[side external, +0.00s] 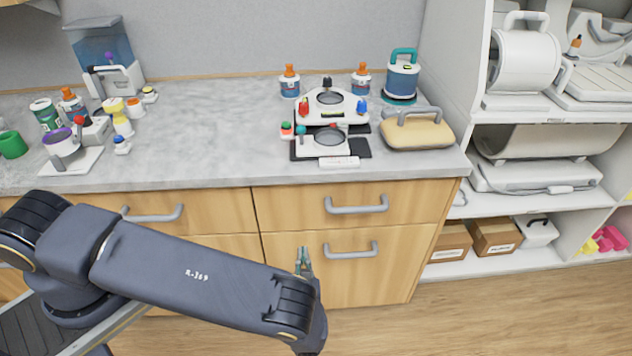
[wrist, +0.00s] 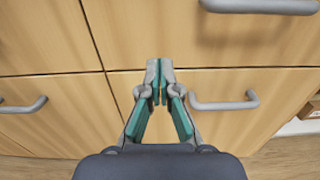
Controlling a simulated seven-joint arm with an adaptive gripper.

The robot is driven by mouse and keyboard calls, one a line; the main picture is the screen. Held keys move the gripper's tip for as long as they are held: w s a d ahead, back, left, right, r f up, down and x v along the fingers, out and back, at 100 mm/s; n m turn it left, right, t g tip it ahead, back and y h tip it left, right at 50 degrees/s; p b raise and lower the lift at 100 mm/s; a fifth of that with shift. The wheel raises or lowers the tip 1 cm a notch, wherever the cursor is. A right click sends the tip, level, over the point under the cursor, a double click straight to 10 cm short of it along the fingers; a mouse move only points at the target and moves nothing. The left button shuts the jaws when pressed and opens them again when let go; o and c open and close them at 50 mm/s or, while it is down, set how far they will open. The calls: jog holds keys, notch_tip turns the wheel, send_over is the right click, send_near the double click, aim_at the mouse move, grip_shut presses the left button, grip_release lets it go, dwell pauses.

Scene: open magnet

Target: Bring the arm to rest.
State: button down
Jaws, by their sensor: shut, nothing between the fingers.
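My gripper (side external: 304,252) is in front of the wooden drawer cabinet in the side external view, below the worktop edge. Its slim grey and teal fingers point toward the drawer fronts. In the wrist view the fingertips (wrist: 159,66) meet, with nothing held between them. They appear just left of a grey drawer handle (wrist: 225,104); whether they touch the wood cannot be told. My dark arm reaches in from the lower left.
The grey worktop (side external: 220,130) holds bottles, a blue dispenser (side external: 100,45), a white apparatus (side external: 330,110) and a yellow-topped case (side external: 417,131). Drawer handles (side external: 350,249) stick out near my gripper. White shelves (side external: 550,125) stand right. The wooden floor (side external: 500,310) at lower right is clear.

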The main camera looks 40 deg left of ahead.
jog(key=w+a+r+n+g+y, duration=0.1)
jog(key=w+r+n+g, duration=0.25)
jog(key=r, duration=0.45)
jog(key=w+r+n+g+y, duration=0.1)
jog(key=w+r+n+g, duration=0.1)
jog(key=w+r+n, duration=0.45)
jog(key=s+a+r+n+g+h, duration=0.1)
jog(key=s+a+r+n+g, duration=0.15)
jog(key=r, duration=0.35)
jog(key=s+a+r+n+g+h, duration=0.1)
jog(key=a+r+n, duration=0.1)
jog(key=a+r, duration=0.3)
jog(key=s+a+r+n+g+h, duration=0.1)
jog(key=a+r+n+g, duration=0.1)
jog(key=r, duration=0.5)
jog(key=s+a+r+n+h, duration=0.3)
jog(key=s+r, duration=0.3)
jog(key=s, duration=0.1)
jog(key=s+a+r+n+h, duration=0.3)
jog(key=s+r+n, duration=0.1)
jog(key=s+r, duration=0.25)
jog(key=s+d+f+n+t+h, duration=0.2)
jog(key=s+d+h, duration=0.3)
jog(key=s+d, duration=0.3)
jog(key=shift+s+d+f+n+t+h, duration=0.2)
jog(key=shift+s+f+n+t+h, duration=0.2)
jog(key=shift+s+n+t, duration=0.65)
jog(key=shift+s+m+g, duration=0.2)
jog(key=shift+m+g, duration=0.05)
jog(key=shift+m, duration=0.05)
